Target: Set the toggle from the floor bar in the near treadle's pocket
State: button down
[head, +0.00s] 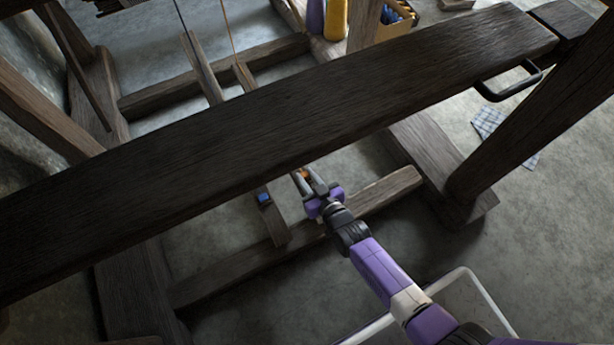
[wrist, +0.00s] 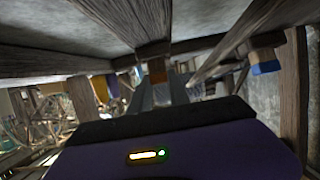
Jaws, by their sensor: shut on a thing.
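My gripper (head: 308,186) is under the wide dark beam, at the front end of the right-hand treadle. It is shut on a small orange-brown piece (head: 304,173), which I take to be the toggle. In the wrist view the piece (wrist: 157,70) shows between the fingertips (wrist: 163,92), close to dark wood. The left-hand treadle (head: 275,224) lies beside my gripper and carries a small blue block (head: 264,197). A blue block also shows in the wrist view (wrist: 265,67), at the right. I cannot make out the pocket or whether the piece touches it.
The wide dark beam (head: 280,120) crosses above my gripper and hides the middle of the treadles. A low floor bar (head: 235,271) runs below it. Loom posts (head: 530,120) stand at the sides. Purple and yellow cones (head: 335,20) stand at the back. Open floor lies at right.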

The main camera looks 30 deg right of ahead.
jog(key=shift+f, duration=0.3)
jog(key=c, duration=1.1)
grip_release()
jog(key=shift+c, duration=0.2)
jog(key=p+v, duration=0.3)
jog(key=v, duration=0.4)
jog(key=shift+s+r+p, duration=0.15)
jog(key=shift+s+p, duration=0.05)
jog(key=shift+p, duration=0.1)
jog(key=shift+s+r, duration=0.15)
jog(key=shift+r, duration=0.1)
notch_tip(320, 180, up, 6)
jog(key=p, duration=0.5)
jog(key=shift+f, duration=0.25)
